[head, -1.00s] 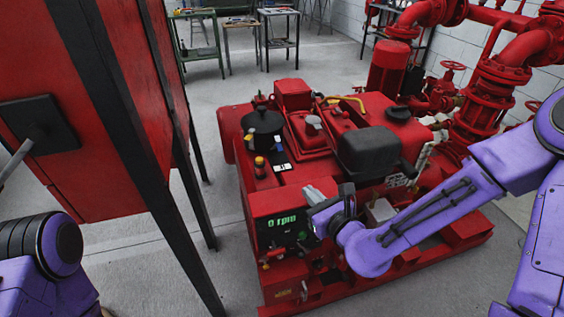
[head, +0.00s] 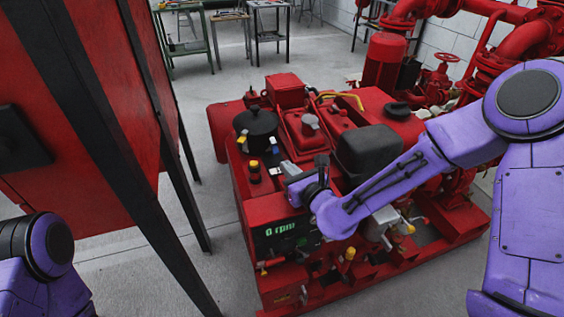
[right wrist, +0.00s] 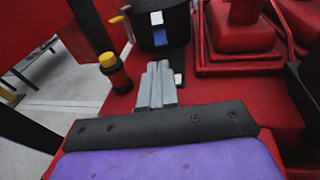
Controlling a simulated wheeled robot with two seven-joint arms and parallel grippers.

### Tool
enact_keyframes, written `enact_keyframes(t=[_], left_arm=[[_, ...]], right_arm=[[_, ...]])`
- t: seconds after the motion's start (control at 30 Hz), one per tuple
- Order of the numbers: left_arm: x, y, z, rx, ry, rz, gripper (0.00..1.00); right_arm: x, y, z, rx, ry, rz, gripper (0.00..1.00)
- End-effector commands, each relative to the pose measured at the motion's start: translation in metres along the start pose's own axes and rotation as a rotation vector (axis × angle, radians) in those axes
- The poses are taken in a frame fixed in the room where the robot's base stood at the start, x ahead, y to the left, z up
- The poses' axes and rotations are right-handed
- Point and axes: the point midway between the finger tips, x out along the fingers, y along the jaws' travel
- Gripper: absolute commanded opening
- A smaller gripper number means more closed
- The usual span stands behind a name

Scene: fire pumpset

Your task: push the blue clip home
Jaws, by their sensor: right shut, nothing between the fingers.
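The blue clip (right wrist: 159,36) sits on the side of a black round housing (right wrist: 180,22), just below a white block (right wrist: 156,18). In the head view the clip (head: 275,149) shows small, on the near right side of the housing (head: 256,125). My right gripper (right wrist: 158,66) is shut and empty, its grey fingers pointing towards the clip with a short gap between. In the head view the right gripper (head: 286,166) is above the red pumpset top, just short of the housing. My left gripper is out of view; only part of the left arm shows.
A yellow-topped knob (right wrist: 108,62) stands left of my fingers. A yellow lever end (right wrist: 117,19) sticks out left of the housing. A black box-shaped cover (head: 369,153) lies right of my gripper. A tall red cabinet (head: 60,120) stands at the left.

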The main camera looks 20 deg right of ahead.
Motion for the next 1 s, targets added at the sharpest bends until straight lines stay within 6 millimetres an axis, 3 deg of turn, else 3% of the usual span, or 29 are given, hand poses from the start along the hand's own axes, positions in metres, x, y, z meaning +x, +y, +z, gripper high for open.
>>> enact_keyframes(t=[0.1, 0.3, 0.67, 1.0], left_arm=[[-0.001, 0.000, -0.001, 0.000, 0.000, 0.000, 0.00], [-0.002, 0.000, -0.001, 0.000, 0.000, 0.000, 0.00], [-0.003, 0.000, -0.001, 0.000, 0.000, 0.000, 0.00], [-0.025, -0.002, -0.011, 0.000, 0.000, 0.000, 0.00]], right_arm=[[0.020, 0.000, 0.000, -0.003, 0.000, 0.001, 0.00], [0.037, 0.001, 0.000, -0.001, 0.000, 0.001, 0.00], [0.038, 0.000, 0.001, 0.000, 0.001, 0.001, 0.00], [0.036, -0.004, 0.008, 0.002, 0.061, -0.007, 0.00]])
